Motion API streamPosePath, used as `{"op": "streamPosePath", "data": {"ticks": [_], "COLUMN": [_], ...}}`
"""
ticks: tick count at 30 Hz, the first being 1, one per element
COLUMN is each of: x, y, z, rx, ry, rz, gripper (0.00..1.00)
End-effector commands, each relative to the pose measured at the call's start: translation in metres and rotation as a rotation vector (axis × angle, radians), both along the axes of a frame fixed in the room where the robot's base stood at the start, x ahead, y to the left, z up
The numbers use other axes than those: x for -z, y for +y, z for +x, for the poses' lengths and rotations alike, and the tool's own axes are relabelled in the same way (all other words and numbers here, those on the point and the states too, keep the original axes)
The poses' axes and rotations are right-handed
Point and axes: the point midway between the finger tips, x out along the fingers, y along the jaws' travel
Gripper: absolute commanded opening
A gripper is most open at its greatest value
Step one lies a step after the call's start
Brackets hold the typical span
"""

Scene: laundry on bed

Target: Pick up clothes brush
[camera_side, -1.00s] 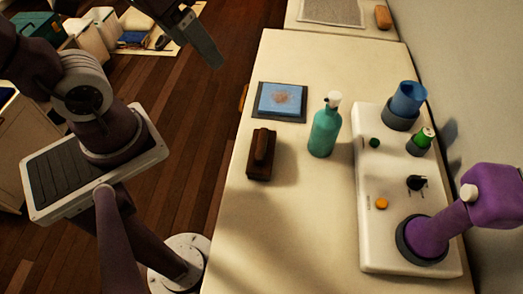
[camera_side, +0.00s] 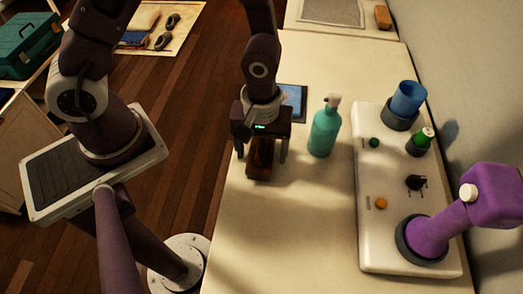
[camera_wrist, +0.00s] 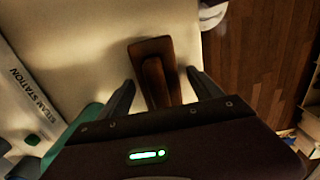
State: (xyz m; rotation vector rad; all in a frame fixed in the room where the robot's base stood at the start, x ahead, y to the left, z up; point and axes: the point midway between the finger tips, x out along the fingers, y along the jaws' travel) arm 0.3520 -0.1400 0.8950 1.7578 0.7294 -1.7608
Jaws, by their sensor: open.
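The clothes brush (camera_side: 260,168) is a dark brown wooden block with a raised handle, lying on the cream table near its left edge. In the side view my gripper (camera_side: 261,158) is above it, pointing down, and hides its far part. In the wrist view the brush (camera_wrist: 152,52) runs lengthwise between the two fingers of my gripper (camera_wrist: 160,85). The fingers are open, one on each side of the brush, with gaps visible on both sides. I cannot tell how far the fingertips are above the table.
A teal bottle (camera_side: 325,128) stands just right of my gripper. A blue pad (camera_side: 294,101) lies behind, partly hidden. A white steam station (camera_side: 362,225) with a purple steamer (camera_side: 430,225) fills the right side. The table front is clear; the left edge drops to the wooden floor.

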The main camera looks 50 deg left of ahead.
Motion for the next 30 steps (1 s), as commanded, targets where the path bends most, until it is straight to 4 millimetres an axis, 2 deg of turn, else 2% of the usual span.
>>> {"op": "streamPosePath", "data": {"ticks": [5, 6, 15, 17, 25, 28, 30], "x": [0.001, 0.001, 0.0, 0.0, -0.005, -0.02, -0.037], "y": [0.0, 0.0, 0.0, 0.0, 0.0, 0.0, 0.0], "z": [0.0, 0.0, 0.0, 0.0, 0.001, 0.002, 0.002], "rx": [0.0, 0.0, 0.0, 0.0, -0.001, -0.002, -0.003], "ry": [-0.001, -0.001, -0.001, -0.001, -0.002, -0.006, -0.008], "rz": [0.0, 0.0, 0.0, 0.0, -0.001, -0.002, -0.002], "gripper": [0.75, 0.71, 0.12, 0.03, 0.03, 0.03, 0.03]}}
